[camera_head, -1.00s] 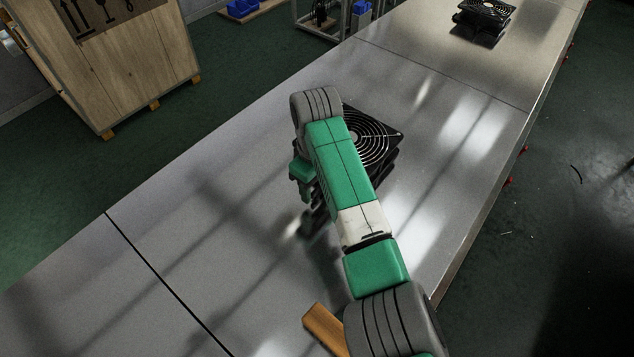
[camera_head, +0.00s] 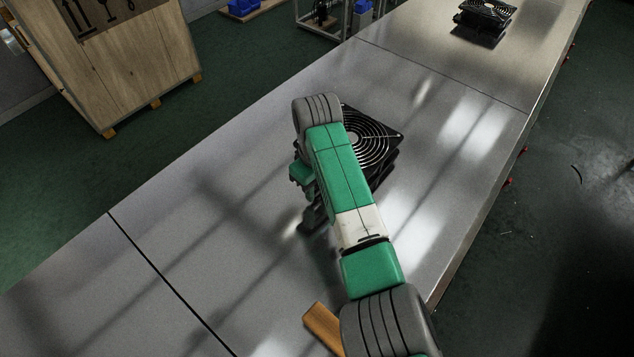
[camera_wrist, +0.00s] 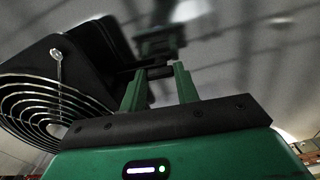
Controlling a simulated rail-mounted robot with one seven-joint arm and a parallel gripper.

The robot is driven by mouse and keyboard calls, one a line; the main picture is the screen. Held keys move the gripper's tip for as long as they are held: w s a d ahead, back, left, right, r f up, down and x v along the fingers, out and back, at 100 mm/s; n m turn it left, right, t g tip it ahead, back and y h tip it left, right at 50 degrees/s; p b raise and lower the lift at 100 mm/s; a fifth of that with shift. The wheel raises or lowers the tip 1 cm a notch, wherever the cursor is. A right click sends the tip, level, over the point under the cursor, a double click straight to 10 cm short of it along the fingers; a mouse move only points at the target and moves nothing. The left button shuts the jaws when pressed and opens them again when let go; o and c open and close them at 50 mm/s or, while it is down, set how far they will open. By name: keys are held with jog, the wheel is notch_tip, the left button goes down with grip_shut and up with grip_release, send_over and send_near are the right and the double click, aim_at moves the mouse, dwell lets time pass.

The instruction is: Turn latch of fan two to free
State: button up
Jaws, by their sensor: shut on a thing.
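A black fan (camera_head: 381,135) with a round wire guard stands on the grey bench top, partly hidden behind my arm in the head view. In the wrist view its guard (camera_wrist: 45,100) fills the left side. My gripper (camera_wrist: 158,75) is beside the fan, its two green fingers closed on a small dark piece, apparently the latch (camera_wrist: 160,72). Most of the latch is hidden by the fingers, and its angle is hard to tell. In the head view my arm covers the fingertips. I see no label showing which fan is number two.
Another black fan (camera_head: 487,14) stands farther along the bench (camera_head: 120,270). A wooden piece (camera_head: 322,327) lies near my arm's base. A wooden crate (camera_head: 130,70) stands on the floor at the left. The bench left of my arm is clear.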

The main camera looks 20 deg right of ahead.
jog(key=m+p, duration=0.2)
jog(key=m, duration=0.1)
jog(key=shift+r+m, duration=0.2)
jog(key=shift+m, duration=0.1)
jog(key=m+p, duration=0.2)
jog(key=m, duration=0.2)
jog(key=shift+m, duration=0.3)
jog(key=m+p, duration=0.1)
jog(key=m, duration=0.3)
jog(key=shift+f, duration=0.1)
jog(key=m, duration=0.4)
jog(key=shift+m, duration=0.5)
jog(key=o, duration=1)
notch_tip(320, 180, up, 8)
jog(key=shift+f, duration=0.1)
